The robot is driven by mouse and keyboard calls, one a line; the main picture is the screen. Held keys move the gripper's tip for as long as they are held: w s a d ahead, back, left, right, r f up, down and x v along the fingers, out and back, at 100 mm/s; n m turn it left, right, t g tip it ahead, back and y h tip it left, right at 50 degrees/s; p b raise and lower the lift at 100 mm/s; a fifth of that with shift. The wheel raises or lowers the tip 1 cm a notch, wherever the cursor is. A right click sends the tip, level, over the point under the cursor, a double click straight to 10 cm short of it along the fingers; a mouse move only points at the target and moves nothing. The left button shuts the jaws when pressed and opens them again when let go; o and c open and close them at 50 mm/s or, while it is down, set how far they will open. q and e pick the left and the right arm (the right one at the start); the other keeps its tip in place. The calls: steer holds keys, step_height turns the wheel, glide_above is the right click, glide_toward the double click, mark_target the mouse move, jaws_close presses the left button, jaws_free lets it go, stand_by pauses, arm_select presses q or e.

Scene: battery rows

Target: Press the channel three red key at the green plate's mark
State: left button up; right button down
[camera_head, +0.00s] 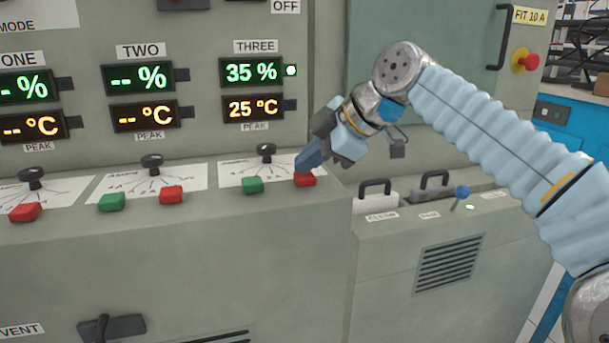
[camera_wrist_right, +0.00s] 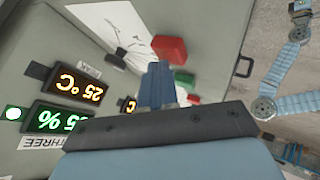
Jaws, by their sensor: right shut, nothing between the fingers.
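The channel three red key (camera_head: 306,180) is on the sloped ledge below the THREE displays, to the right of a green key (camera_head: 253,185). My right gripper (camera_head: 304,166) is shut and empty, with its fingertips just above the red key. I cannot tell whether they touch it. The THREE percent display (camera_head: 251,71) reads 35 % in green, with a lit green lamp (camera_head: 291,70) beside it. The display below (camera_head: 252,107) reads 25 °C. In the right wrist view the shut fingers (camera_wrist_right: 157,75) point toward a red key (camera_wrist_right: 169,48). My left gripper is not seen.
A black knob (camera_head: 266,150) stands behind the channel three keys. Channel two has its own green key (camera_head: 112,201) and red key (camera_head: 171,194) to the left.

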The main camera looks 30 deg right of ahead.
mark_target(309, 176)
steer(key=shift+f, duration=0.15)
stand_by(0.4)
steer(key=shift+r+p, duration=0.7)
steer(key=shift+r, duration=0.15)
step_height(309, 176, up, 5)
steer(key=p, duration=0.4)
steer(key=shift+r+p, duration=0.1)
steer(key=shift+p, duration=0.2)
stand_by(0.3)
